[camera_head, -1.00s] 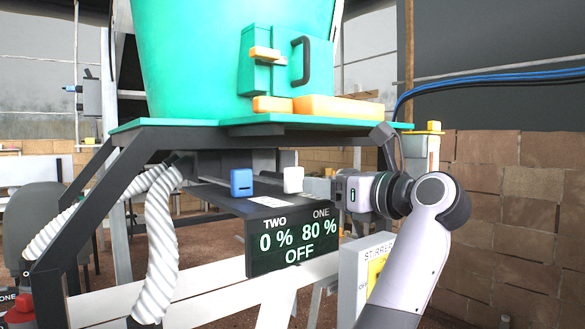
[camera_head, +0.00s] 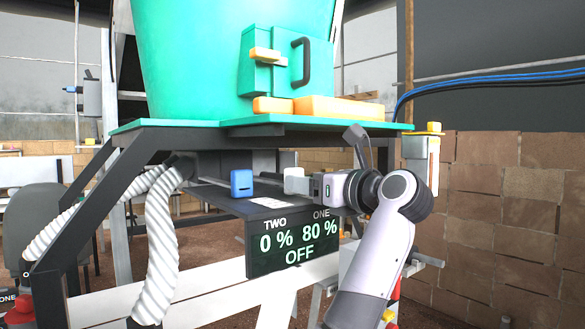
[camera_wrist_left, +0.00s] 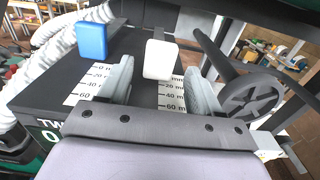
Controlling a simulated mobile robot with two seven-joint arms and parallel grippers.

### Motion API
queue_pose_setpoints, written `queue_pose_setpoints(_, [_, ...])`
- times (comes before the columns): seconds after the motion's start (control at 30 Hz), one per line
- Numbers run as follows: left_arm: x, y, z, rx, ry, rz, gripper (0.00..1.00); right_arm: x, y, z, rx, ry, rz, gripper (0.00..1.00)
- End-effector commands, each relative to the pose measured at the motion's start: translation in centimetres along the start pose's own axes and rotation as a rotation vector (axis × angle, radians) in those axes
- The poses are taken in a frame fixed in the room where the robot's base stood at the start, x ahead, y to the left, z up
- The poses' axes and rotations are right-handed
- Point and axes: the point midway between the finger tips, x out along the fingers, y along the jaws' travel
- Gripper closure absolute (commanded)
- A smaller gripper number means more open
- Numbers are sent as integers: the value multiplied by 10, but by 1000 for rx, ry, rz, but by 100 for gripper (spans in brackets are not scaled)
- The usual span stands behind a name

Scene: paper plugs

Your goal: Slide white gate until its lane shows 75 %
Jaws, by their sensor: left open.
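The white gate block (camera_head: 291,171) stands on the dark shelf under the green tank, right of the blue block (camera_head: 241,183). The display (camera_head: 290,243) reads TWO 0 %, ONE 80 % and OFF. My left gripper (camera_head: 306,186) is at the white block, its arm reaching up from the lower right. In the left wrist view the gripper (camera_wrist_left: 160,78) is open, with the white block (camera_wrist_left: 159,60) between and slightly beyond its fingertips. A gap shows on each side of the block. My right gripper is not in view.
Printed millimetre scales (camera_wrist_left: 172,94) lie on the shelf (camera_wrist_left: 45,92) near both blocks. The green tank (camera_head: 210,60) and its frame are close overhead. A white ribbed hose (camera_head: 160,240) hangs at the left; a brick wall (camera_head: 505,200) stands right.

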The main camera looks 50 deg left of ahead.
Motion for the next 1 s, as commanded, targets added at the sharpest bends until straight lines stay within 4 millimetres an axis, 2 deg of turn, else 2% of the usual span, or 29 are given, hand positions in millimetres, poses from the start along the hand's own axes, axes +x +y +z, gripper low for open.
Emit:
queue_pose_setpoints(0.6, [31, 0, 0, 1, -1, 1, 36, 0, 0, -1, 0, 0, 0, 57])
queue_pose_setpoints(0.93, [33, 0, 0, 1, -1, 0, 36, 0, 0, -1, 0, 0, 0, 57])
queue_pose_setpoints(0.97, [33, 0, 0, 1, -1, 0, 39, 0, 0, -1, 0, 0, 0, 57])
queue_pose_setpoints(1.0, [33, 0, 0, 1, -1, 0, 52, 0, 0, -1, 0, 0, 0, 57])
